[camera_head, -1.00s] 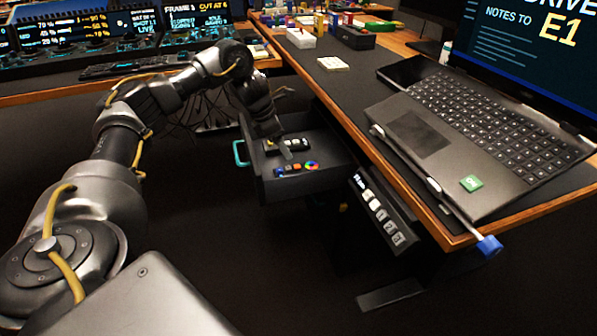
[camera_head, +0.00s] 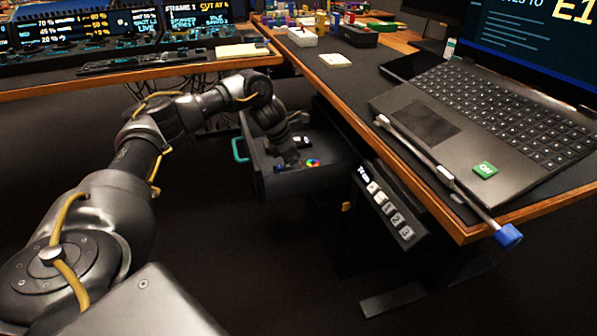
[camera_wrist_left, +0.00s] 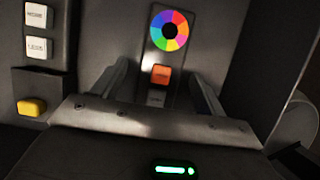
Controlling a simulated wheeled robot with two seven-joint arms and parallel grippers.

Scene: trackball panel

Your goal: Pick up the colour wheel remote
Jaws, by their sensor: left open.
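The colour wheel remote (camera_wrist_left: 169,30) is a dark slim bar with a rainbow ring, an orange button and a grey button below it. It lies in the open drawer (camera_head: 300,187); in the head view the rainbow ring (camera_head: 313,162) shows and the rest is mostly hidden by my left gripper (camera_head: 288,158). In the left wrist view my left gripper (camera_wrist_left: 159,75) is open, one finger on each side of the remote's button end, with visible gaps. Whether the fingers reach down to the remote's height cannot be told. My right gripper is not in view.
The drawer has walls and a teal handle (camera_head: 238,150). The desk edge (camera_head: 400,185) and a button panel (camera_head: 385,203) are to the right.

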